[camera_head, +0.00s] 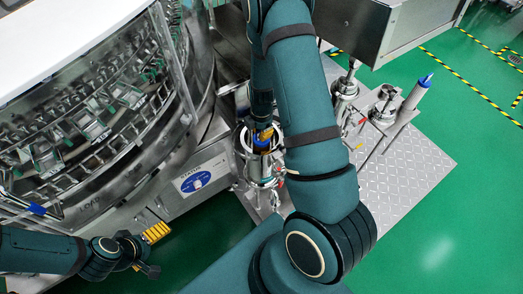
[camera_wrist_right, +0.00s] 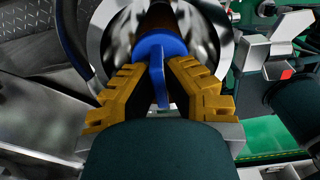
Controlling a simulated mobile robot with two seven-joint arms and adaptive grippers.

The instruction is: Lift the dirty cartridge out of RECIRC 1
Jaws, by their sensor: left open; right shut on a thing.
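The dirty cartridge shows in the right wrist view as a blue cap with an upright fin (camera_wrist_right: 158,48) on a brownish body (camera_wrist_right: 160,18), inside a shiny round steel housing (camera_wrist_right: 213,35). My right gripper (camera_wrist_right: 160,85) has its yellow fingers shut on the blue fin. In the head view my right gripper (camera_head: 263,132) is at the mouth of the open steel housing (camera_head: 259,172), with a bit of blue below its fingers. How deep the cartridge sits is hidden. My left gripper (camera_head: 156,232) is open and empty at the lower left, beside the washer's front.
The round washer (camera_head: 90,110) with its glass guard fills the left. Steel housings (camera_head: 345,88) and a blue-tipped pale cylinder (camera_head: 415,95) stand on the chequered plate (camera_head: 415,160) to the right. A steel cabinet (camera_head: 400,25) is behind. Green floor (camera_head: 440,225) at right is clear.

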